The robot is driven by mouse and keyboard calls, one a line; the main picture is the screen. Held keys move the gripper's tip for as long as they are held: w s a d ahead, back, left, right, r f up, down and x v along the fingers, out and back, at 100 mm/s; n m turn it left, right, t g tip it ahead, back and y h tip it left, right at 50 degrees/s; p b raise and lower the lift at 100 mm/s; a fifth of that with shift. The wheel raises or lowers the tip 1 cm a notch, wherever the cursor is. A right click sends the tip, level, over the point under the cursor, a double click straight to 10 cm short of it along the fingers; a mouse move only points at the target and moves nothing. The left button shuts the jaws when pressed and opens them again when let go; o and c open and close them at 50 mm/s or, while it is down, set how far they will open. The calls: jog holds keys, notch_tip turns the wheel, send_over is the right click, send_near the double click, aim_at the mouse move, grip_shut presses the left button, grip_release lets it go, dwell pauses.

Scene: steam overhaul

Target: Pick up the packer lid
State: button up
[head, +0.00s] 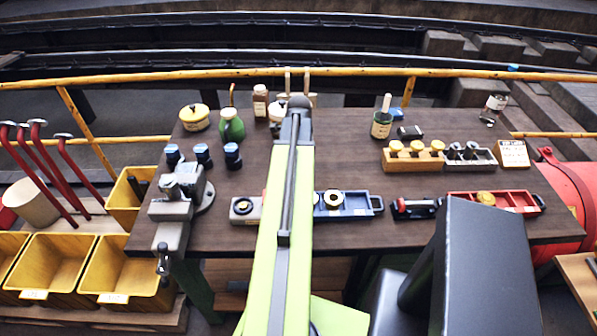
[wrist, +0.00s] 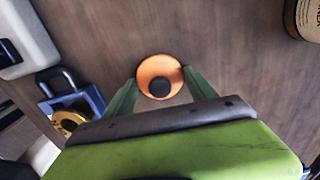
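A round orange piece with a dark round middle (wrist: 160,76), which I take to be the packer lid, shows over the brown tabletop in the wrist view. My gripper (wrist: 160,77) has its two green fingers apart, one tip on each side of this piece. I cannot tell whether the tips touch it. In the head view my arm's far end (head: 297,108) is over the back of the bench.
A blue tray (head: 348,210) holds round parts near the bench front. A vise (head: 172,210) stands at the left, with dark blue-capped bottles beside it. A green bottle (head: 231,125) and a labelled tin (head: 382,122) stand at the back. Yellow bins (head: 52,262) sit left of the bench.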

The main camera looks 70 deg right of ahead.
jog(key=c, duration=0.8)
jog(key=shift+r+p, duration=0.5)
notch_tip(320, 180, up, 4)
jog(key=p, duration=0.4)
jog(key=s+d+r+p, duration=0.2)
jog(key=s+r+p, duration=0.4)
jog(key=s, duration=0.5)
jog(key=shift+s, duration=0.25)
